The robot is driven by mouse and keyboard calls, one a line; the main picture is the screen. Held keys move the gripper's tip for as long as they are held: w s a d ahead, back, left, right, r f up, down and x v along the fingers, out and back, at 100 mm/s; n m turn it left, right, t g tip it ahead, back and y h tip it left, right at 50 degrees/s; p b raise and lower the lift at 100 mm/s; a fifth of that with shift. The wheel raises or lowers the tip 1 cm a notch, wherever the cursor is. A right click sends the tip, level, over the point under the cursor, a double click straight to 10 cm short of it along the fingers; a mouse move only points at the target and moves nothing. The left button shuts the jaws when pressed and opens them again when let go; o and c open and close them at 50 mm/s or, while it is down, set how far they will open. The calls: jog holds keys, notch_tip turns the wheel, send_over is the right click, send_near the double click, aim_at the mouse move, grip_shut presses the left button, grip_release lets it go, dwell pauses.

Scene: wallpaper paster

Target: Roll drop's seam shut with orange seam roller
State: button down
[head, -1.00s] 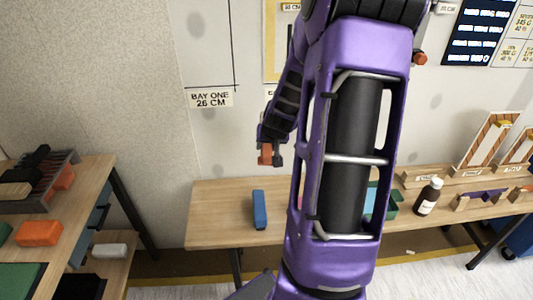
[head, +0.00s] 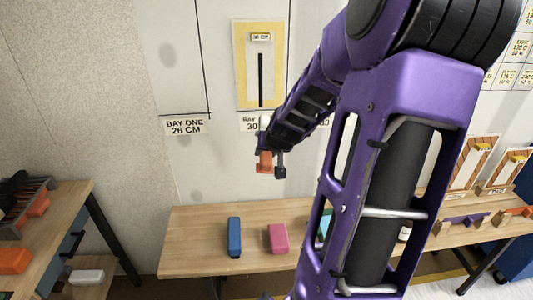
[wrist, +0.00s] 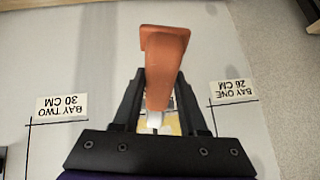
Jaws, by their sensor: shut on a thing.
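My gripper (head: 271,168) is shut on the orange seam roller (head: 265,161) in front of the wall. In the wrist view the roller's orange handle (wrist: 163,65) stands between the two black fingers, with a whitish part at its lower end. The drop (head: 248,85) is a cream panel with a yellow border on the wall, above and slightly left of my gripper in the head view. A dark vertical seam line (head: 261,80) runs down its middle, under a small label. In the wrist view only a yellowish patch shows behind the roller. I cannot tell whether the roller touches anything.
Wall labels mark bay one (head: 185,127) and bay two, the latter partly hidden by my arm. A wooden bench (head: 190,260) below holds a blue block (head: 234,237) and a pink block (head: 278,238). My arm hides much of the right.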

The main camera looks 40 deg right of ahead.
aim_at(261, 117)
jog(key=shift+r+p, duration=0.15)
jog(key=shift+p, duration=0.2)
jog(key=w+b, duration=0.1)
jog(key=w+d+b, duration=0.2)
jog(key=w, duration=0.1)
jog(key=shift+d+f, duration=0.15)
jog(key=shift+f, duration=0.15)
jog(key=shift+w+d+r, duration=0.15)
jog(key=shift+w+d, duration=0.05)
jog(key=shift+w, duration=0.1)
jog(key=shift+w+d, duration=0.4)
jog(key=shift+w, duration=0.1)
jog(key=shift+w+d, duration=0.35)
jog(key=shift+w, duration=0.25)
jog(key=shift+w+d, duration=0.3)
jog(key=shift+w, duration=0.25)
dwell(1.2)
jog(key=shift+r, duration=0.1)
jog(key=shift+r, duration=0.25)
jog(key=shift+r, duration=0.1)
jog(key=shift+r, duration=3.25)
